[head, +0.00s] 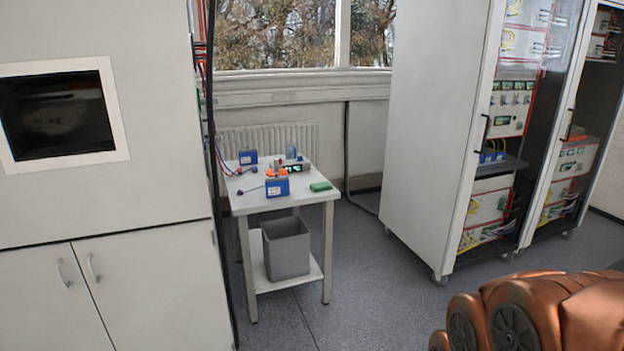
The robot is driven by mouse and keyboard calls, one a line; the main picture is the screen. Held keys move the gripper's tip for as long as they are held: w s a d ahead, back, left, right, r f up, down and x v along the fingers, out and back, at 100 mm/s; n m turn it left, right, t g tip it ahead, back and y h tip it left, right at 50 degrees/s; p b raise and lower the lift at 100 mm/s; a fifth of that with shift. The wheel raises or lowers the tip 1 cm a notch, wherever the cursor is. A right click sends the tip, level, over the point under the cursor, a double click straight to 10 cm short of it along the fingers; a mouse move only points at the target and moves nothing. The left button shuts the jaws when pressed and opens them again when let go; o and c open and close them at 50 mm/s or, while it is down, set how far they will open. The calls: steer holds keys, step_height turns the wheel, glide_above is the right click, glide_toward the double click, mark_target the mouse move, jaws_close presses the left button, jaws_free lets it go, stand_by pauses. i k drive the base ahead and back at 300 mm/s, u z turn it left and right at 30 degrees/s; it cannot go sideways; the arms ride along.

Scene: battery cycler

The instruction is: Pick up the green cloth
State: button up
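A small green item (320,186), which looks like the folded green cloth, lies flat near the right edge of a white table (302,201). It is small in the view, so its texture is hard to make out. My gripper is not in view. A copper-coloured part of my own arm shows in the lower right corner, far from the table.
Blue battery packs (277,187), an orange item and a small meter share the tabletop. A grey bin (286,250) stands on the lower shelf. Tall cabinets (433,110) stand right, a cream cabinet (100,200) left. The grey floor (385,300) between is clear.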

mark_target(324, 186)
steer(key=z, duration=0.25)
steer(key=i, duration=1.85)
steer(key=u, duration=0.8)
steer(key=i, duration=1.55)
steer(key=u, duration=0.65)
